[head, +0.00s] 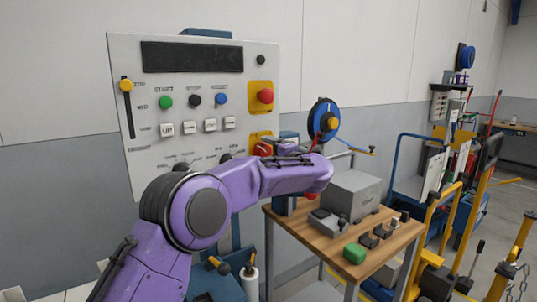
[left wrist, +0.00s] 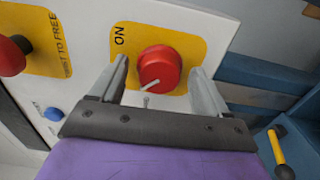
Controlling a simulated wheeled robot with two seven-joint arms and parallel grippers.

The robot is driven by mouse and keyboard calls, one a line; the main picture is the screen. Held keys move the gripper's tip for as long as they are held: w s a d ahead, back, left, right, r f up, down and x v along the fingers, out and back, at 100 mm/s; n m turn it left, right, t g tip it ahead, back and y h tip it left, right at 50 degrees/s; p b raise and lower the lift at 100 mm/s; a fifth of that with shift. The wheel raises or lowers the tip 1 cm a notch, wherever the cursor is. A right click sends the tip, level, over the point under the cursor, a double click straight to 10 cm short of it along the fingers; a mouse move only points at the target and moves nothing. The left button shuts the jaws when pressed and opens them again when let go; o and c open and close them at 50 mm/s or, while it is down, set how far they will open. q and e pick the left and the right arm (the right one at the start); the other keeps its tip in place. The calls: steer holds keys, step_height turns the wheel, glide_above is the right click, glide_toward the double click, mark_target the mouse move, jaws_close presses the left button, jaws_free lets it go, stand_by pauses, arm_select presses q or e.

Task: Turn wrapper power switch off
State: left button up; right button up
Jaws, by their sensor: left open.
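The wrapper control panel (head: 195,110) stands at the left, a pale board with buttons. Its red power switch knob (head: 263,149) sits on a yellow plate low at the panel's right edge, partly hidden behind my purple left arm. In the left wrist view the red knob (left wrist: 159,68) shows on its yellow plate, with "ON" printed beside it and a small pale lever or pin in front. My left gripper (left wrist: 160,67) is open, with one finger on each side of the knob. Whether the fingers touch it cannot be told. My right gripper is not in view.
A red emergency button (head: 265,96) on yellow is above the switch; it also shows in the left wrist view (left wrist: 12,56). A wooden table (head: 330,240) with a grey box (head: 353,193) stands right of the panel. Carts (head: 425,170) stand farther right.

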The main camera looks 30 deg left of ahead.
arm_select(q)
steer(key=b+v, duration=0.2)
steer(key=v, duration=0.8)
steer(key=shift+d, duration=0.15)
